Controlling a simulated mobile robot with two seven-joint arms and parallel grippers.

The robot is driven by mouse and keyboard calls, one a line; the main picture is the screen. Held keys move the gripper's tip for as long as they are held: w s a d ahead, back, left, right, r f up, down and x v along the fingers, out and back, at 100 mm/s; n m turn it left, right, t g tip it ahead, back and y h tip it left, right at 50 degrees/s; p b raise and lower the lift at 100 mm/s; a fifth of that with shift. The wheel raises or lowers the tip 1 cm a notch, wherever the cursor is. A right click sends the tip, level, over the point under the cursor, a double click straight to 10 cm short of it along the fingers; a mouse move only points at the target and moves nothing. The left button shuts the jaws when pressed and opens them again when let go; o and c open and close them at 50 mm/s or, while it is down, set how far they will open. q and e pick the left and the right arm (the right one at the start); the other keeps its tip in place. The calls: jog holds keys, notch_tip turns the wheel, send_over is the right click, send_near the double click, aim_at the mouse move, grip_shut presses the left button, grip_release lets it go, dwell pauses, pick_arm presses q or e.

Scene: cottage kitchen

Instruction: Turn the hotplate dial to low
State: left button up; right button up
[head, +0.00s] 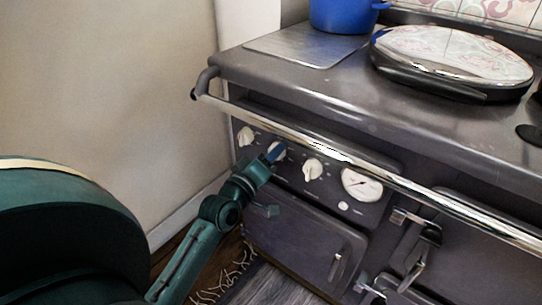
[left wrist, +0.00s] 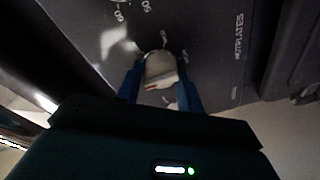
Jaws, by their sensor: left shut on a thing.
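The cream dial that my left gripper (head: 273,155) is shut on is the second from the left in the row on the stove's front panel; it shows partly behind the blue fingers in the head view. In the left wrist view the same dial (left wrist: 160,68) sits between the two blue fingers, with a small reddish mark on its lower edge. The printed word HOTPLATES is on the dark panel (left wrist: 215,60) to the right of it. White markings surround the dial, too small and blurred to read. My right gripper is not in view.
Another cream dial (head: 246,136) is at the left, one (head: 313,169) at the right, then a round gauge (head: 362,185). A chrome rail (head: 330,152) runs above them. A blue pot (head: 343,14) and a domed lid (head: 452,55) are on top. A wall (head: 120,85) stands left.

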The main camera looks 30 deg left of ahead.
pick_arm(q)
jog(key=shift+m+p, duration=0.4)
jog(key=shift+c, duration=0.5)
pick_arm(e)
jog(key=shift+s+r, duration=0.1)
pick_arm(q)
jog(key=shift+m+t+h+p, duration=0.25)
jog(key=shift+m+p, duration=1.4)
jog(key=shift+m, duration=1.25)
jog(key=shift+m+t+h+p, duration=0.25)
jog(key=shift+m+p, duration=1.35)
jog(key=shift+m, duration=1.3)
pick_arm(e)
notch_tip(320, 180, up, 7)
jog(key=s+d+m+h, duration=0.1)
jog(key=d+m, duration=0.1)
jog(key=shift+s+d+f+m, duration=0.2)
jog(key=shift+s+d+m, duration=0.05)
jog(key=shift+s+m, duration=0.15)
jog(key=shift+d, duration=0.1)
pick_arm(q)
jog(key=o, duration=1)
